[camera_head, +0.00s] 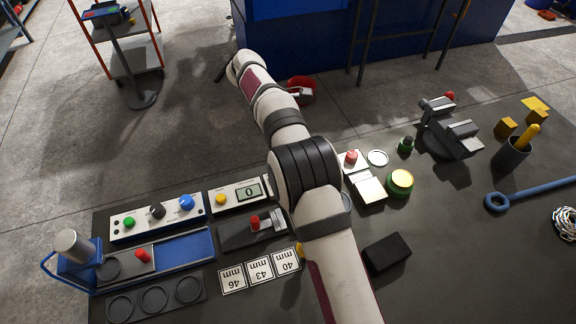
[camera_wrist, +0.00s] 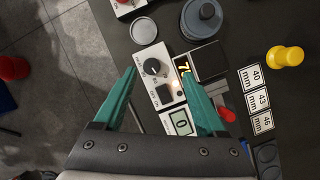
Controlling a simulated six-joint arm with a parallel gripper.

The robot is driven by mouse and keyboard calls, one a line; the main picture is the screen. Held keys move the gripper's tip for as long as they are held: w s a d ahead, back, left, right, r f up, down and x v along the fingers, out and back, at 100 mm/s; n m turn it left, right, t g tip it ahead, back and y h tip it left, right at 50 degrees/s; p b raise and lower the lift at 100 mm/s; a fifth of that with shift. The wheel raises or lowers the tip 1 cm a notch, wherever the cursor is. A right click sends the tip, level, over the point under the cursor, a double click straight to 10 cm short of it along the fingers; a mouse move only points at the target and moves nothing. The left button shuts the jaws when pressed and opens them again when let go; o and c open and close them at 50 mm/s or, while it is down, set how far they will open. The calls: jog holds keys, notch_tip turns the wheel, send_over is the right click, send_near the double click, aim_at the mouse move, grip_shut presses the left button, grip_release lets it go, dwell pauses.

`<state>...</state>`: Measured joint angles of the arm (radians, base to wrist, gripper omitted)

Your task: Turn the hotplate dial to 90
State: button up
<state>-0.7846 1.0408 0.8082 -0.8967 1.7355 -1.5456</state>
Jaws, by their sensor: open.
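The right finger overlaps the panel's edge near the readout. In the head view my arm hides the hotplate and my gripper.
The scale (camera_head: 234,197) reading 0 stands beside the hotplate. Cards 40, 43 and 46 (camera_wrist: 259,100), a grey round pot (camera_wrist: 201,18) and a yellow knobbed piece (camera_wrist: 285,57) are close. A device with a red button (camera_head: 351,157) stands right of my arm.

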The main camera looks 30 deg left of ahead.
notch_tip(320, 180, up, 5)
jog(key=w+d+m+g+y, duration=0.1)
jog(key=m+y, duration=0.2)
jog(key=y, duration=0.1)
jog(key=f, duration=0.5)
jog(key=w+f, duration=0.1)
jog(key=f, duration=0.9)
jog(key=shift+w, duration=0.15)
jog(key=shift+r, duration=0.1)
grip_shut()
